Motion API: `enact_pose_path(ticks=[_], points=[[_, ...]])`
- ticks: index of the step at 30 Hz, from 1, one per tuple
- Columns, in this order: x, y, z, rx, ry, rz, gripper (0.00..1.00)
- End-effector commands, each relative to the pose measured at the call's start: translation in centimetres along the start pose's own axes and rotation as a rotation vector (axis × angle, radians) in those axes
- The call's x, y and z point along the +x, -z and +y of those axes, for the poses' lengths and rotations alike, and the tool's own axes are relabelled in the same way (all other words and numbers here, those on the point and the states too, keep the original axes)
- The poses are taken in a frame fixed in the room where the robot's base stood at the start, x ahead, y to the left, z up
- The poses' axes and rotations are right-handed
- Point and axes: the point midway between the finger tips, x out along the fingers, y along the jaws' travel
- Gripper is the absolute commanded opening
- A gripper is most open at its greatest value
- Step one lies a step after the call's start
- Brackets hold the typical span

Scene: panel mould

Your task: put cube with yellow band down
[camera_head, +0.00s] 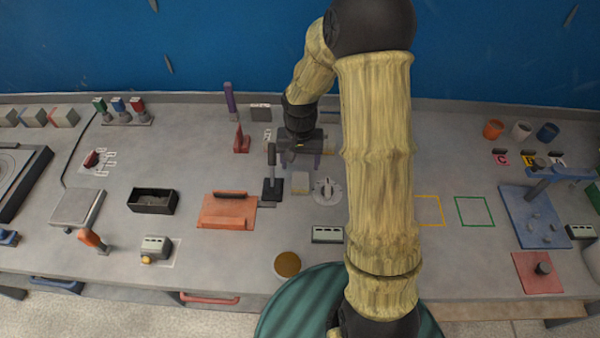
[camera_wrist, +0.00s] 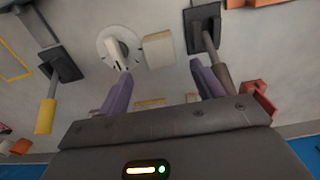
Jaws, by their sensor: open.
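My gripper (camera_wrist: 161,70) is open, with its two purple fingers spread apart in the wrist view. In the head view, the gripper (camera_head: 300,158) hangs over the back middle of the bench. A small tan and yellow piece (camera_wrist: 150,103) shows between the fingers near the palm edge.
A round pale dial (camera_head: 328,191) and a black stand (camera_head: 272,188) flank the beige block. A red stand (camera_head: 241,141) is left of the gripper. Yellow (camera_head: 440,209) and green (camera_head: 491,211) outlined squares lie right of my arm, with bare bench inside the green one.

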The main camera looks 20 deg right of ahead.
Motion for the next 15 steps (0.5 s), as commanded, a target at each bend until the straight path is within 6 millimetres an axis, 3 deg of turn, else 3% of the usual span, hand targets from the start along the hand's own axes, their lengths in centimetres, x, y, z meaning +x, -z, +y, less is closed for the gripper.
enact_pose_path(ticks=[6,15], points=[[-3.1,0.0,0.0,0.0,0.001,0.002,0.67],[-3.7,0.0,0.0,0.0,0.001,-0.001,0.67]])
